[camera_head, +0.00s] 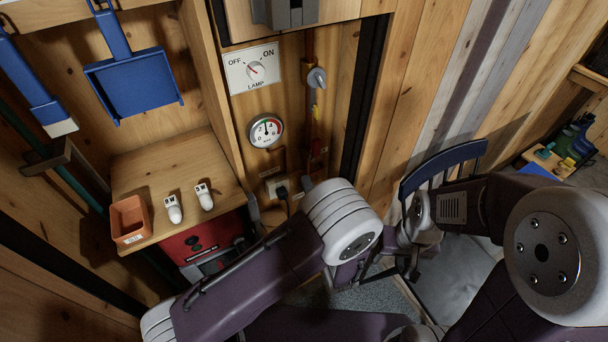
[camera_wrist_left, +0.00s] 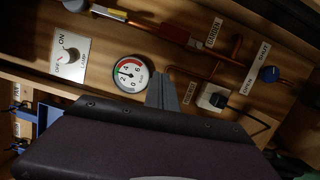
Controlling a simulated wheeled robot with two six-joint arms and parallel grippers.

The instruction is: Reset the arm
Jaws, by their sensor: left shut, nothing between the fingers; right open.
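My left gripper shows in the left wrist view (camera_wrist_left: 162,92) as grey fingers, shut with nothing between them. They stand in front of the wall, between the round pressure gauge (camera_wrist_left: 130,73) and the black plug (camera_wrist_left: 217,100). In the head view my left arm comes in from the lower left, its purple links and white joint hiding most of its gripper. My right arm reaches in from the right. Its gripper (camera_head: 412,268) is open, small and partly hidden in front of the grey floor area, with no object seen in it.
The wall carries a lamp switch panel (camera_head: 252,69), the gauge (camera_head: 266,130), a pipe valve (camera_head: 317,78) and a plug (camera_head: 281,192). A wooden shelf (camera_head: 150,165) holds an orange bin (camera_head: 129,220) and two white bulb-like items.

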